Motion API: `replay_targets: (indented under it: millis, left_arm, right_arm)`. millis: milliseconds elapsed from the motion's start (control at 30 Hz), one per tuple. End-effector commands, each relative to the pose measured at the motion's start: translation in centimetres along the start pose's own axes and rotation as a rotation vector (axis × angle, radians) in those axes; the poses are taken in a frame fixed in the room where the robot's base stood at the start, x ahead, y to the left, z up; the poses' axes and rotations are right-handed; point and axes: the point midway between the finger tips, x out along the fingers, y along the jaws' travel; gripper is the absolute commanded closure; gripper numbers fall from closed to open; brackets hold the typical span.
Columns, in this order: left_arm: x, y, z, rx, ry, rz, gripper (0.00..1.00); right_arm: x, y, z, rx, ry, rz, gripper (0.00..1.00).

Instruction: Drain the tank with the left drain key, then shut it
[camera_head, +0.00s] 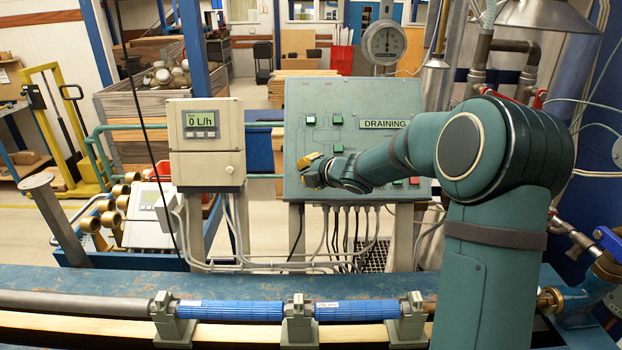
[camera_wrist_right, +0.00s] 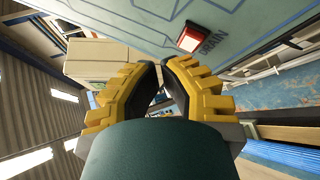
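My left gripper is not in view.
A meter box (camera_head: 206,140) reading 0 L/h stands left of the panel. A round dial gauge (camera_head: 384,43) is above it. Blue pipe sections (camera_head: 232,310) lie in grey clamps along the front bench. Cables hang below the panel.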

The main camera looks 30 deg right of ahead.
Motion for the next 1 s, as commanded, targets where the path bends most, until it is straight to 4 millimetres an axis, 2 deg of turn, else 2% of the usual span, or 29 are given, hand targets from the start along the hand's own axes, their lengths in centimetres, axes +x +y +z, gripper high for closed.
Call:
replay_targets:
  millis: [167, 600, 1000]
  left_arm:
    - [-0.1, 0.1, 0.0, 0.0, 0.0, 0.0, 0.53]
    - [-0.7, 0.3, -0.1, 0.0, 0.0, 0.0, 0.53]
    - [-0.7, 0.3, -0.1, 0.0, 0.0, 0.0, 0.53]
  right_arm:
    - [-0.6, 0.4, -0.3, 0.0, 0.0, 0.002, 1.0]
    - [-3.6, 2.0, -1.9, 0.0, 0.0, 0.001, 1.0]
    - [-4.0, 2.2, -2.1, 0.0, 0.0, 0.0, 1.0]
